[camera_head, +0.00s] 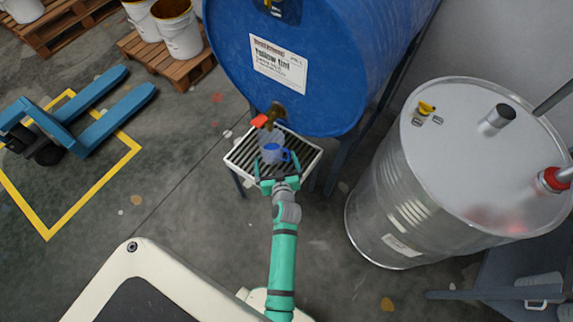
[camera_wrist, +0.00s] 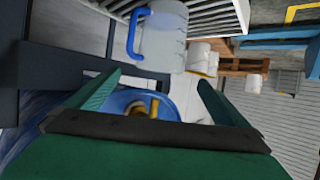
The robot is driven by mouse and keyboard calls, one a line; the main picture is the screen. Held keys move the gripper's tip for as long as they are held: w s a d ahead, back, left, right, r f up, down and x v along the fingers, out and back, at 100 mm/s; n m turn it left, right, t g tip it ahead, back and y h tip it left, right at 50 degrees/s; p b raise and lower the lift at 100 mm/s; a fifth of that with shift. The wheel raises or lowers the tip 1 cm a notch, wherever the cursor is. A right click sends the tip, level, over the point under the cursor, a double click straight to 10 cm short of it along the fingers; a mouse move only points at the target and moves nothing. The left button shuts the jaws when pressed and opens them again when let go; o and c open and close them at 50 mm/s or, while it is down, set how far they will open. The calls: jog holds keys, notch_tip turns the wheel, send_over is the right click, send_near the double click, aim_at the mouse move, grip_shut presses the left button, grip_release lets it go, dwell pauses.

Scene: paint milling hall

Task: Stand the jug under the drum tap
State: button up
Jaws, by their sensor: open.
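The jug (camera_head: 268,148) is pale and see-through with a blue handle. It stands on the slatted stand (camera_head: 309,163), just below the drum tap (camera_head: 270,116) with its red-orange lever. Whether the jug's mouth is exactly below the spout is hard to tell. My gripper (camera_head: 276,176) is open, at the near edge of the stand and on the near side of the jug. In the wrist view the jug (camera_wrist: 165,42) shows beyond the open, empty fingertips (camera_wrist: 160,78), with its handle toward the left. The blue drum (camera_head: 310,85) lies on its side above the stand.
A steel drum (camera_head: 400,205) stands close on the right. A blue pallet jack (camera_head: 95,125) is at the left by yellow floor lines. Pallets (camera_head: 165,65) with white buckets (camera_head: 180,38) are at the back left. The floor left of the stand is clear.

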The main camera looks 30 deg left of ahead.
jog(key=s+d+r+m+t+h, duration=0.2)
jog(key=s+d+h, duration=0.1)
jog(key=s+d, duration=0.55)
jog(key=s+d+r+m+t+h, duration=0.1)
jog(key=s+d+m+h, duration=0.15)
jog(key=s+d, duration=0.65)
jog(key=s+d+r+m+t+h, duration=0.1)
jog(key=s+d+r+m, duration=0.1)
jog(key=s+d+r, duration=0.3)
jog(key=s+d+r+m+t+h, duration=0.1)
jog(key=s+d+r+h, duration=0.1)
jog(key=s+d+r, duration=0.4)
notch_tip(320, 180, up, 6)
jog(key=shift+s+d+f+m, duration=0.15)
jog(key=shift+s+d+m, duration=0.2)
jog(key=shift+d, duration=0.2)
